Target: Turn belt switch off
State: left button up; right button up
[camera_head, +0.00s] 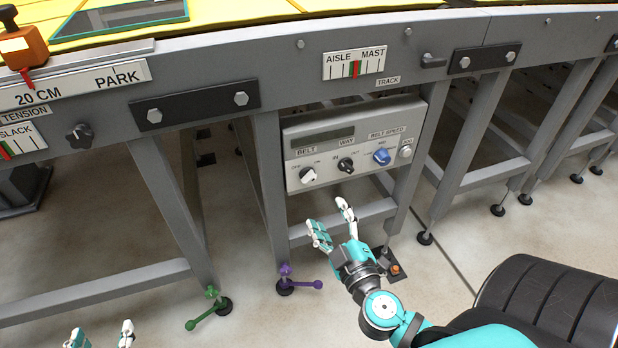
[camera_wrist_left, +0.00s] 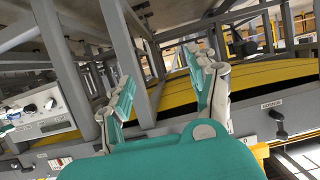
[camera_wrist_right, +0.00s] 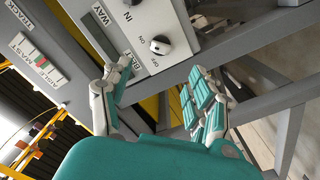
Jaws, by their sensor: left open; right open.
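The belt switch (camera_head: 307,174) is a white-and-black rotary knob under the BELT label on the grey control panel (camera_head: 299,141), with OFF and ON marks. In the right wrist view the belt switch (camera_wrist_right: 160,45) is ahead of the fingers; its exact setting is hard to tell. My right gripper (camera_head: 332,220) is open and empty, below and slightly right of the switch and apart from it. It also shows in the right wrist view (camera_wrist_right: 160,76). My left gripper (camera_head: 102,336) is open and empty at the bottom left, far from the panel.
Beside the switch are a black WAY knob (camera_head: 346,165) and a blue BELT SPEED knob (camera_head: 382,156). Grey frame legs flank the panel. A purple foot lever (camera_head: 302,283) and a green one (camera_head: 208,309) are near the floor. Open floor lies in front.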

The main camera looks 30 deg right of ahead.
aim_at(311, 182)
jog(key=x, duration=0.6)
jog(key=shift+w+r+p, duration=0.1)
jog(key=shift+r+p, duration=0.05)
jog(key=shift+p, duration=0.2)
jog(key=x, duration=0.5)
jog(key=shift+w, duration=0.45)
pick_arm(q)
jog(key=s+f+g, duration=0.1)
jog(key=s+a+f+g, duration=0.1)
jog(key=f, duration=0.1)
jog(key=s+f+g+y, duration=0.1)
jog(key=shift+s+a+f, duration=0.15)
jog(key=shift+s+a, duration=0.1)
jog(key=shift+a, duration=0.05)
pick_arm(e)
jog(key=c, duration=1.1)
